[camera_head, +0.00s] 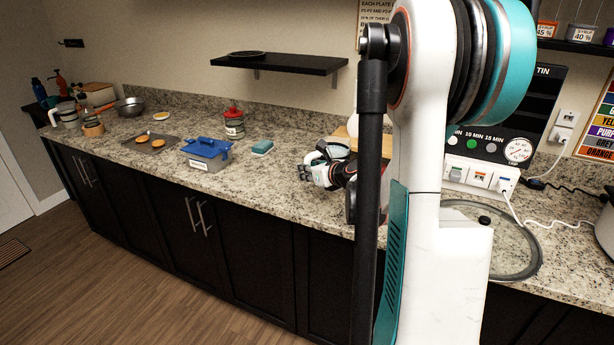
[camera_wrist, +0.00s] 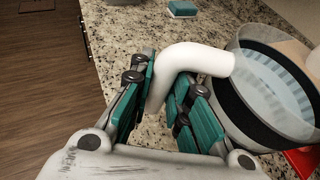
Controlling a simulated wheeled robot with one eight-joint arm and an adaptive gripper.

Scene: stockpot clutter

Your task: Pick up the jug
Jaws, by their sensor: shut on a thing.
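The jug (camera_wrist: 240,117) is at the right of the wrist view, with a pale, see-through upper body, a dark band and a thick white curved handle (camera_wrist: 205,60). My gripper (camera_wrist: 160,88) is shut on the handle, with teal-padded fingers on both sides of it. In the head view my gripper (camera_head: 326,172) is low over the counter, right of the blue-lidded box. The jug is mostly hidden there behind my gripper and arm. I cannot tell whether its base touches the counter.
The granite counter (camera_head: 285,185) has a teal sponge (camera_head: 262,147), a blue-lidded box (camera_head: 207,152) and a red-lidded jar (camera_head: 234,123) left of my gripper. A glass lid (camera_head: 515,250) lies to the right. A red thing (camera_wrist: 301,162) shows beside the jug. A black shelf (camera_head: 280,63) hangs above.

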